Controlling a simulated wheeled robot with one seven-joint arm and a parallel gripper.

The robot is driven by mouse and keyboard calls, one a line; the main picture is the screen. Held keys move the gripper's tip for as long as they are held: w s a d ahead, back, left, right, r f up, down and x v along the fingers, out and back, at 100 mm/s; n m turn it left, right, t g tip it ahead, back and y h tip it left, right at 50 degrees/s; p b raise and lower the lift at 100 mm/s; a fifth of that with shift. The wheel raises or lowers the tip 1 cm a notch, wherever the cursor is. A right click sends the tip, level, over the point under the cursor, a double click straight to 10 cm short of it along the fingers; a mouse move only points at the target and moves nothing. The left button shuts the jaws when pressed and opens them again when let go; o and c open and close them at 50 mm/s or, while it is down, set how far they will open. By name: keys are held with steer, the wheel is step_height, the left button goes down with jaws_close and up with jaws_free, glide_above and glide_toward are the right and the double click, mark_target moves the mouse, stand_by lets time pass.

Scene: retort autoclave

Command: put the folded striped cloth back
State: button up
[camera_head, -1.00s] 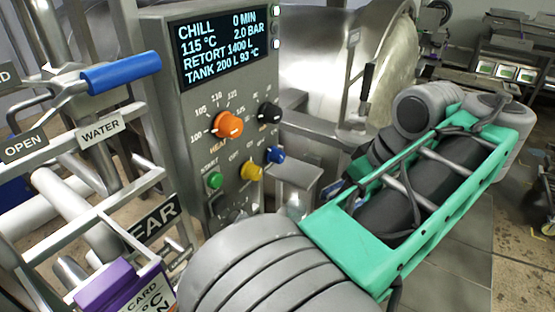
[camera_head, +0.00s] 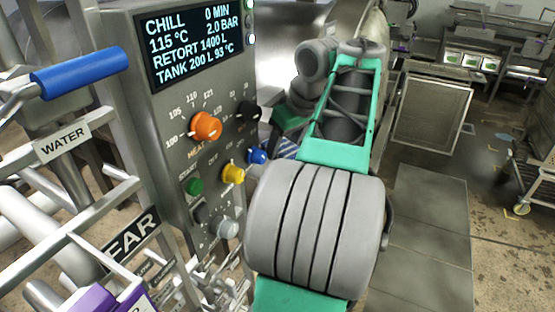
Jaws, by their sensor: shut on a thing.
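A small blue-and-white striped patch (camera_head: 286,147), which looks like part of the folded striped cloth, shows between the control panel and my arm. Most of it is hidden behind my arm. My gripper's fingers cannot be made out; my own grey and green arm links fill the middle of the view and cover that area. I cannot tell from this view how the cloth sits against the gripper.
The control panel (camera_head: 165,130) with its lit display (camera_head: 190,45), an orange knob (camera_head: 205,126) and several other knobs stands close on the left. A blue-handled valve (camera_head: 80,72) and pipe frame are at far left. Open floor (camera_head: 430,220) lies right; a cart (camera_head: 535,165) stands at the right edge.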

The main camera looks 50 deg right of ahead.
mark_target(285, 144)
steer(key=w, duration=0.2)
steer(key=w+d+f, duration=0.1)
steer(key=shift+f+b, duration=0.6)
steer(key=shift+f, duration=0.2)
steer(key=shift+s+f, duration=0.1)
steer(key=shift+f, duration=0.1)
step_height(285, 144, down, 4)
steer(key=shift+b, duration=0.4)
steer(key=o, duration=0.9)
steer(key=p+v, duration=0.4)
steer(key=v, duration=0.8)
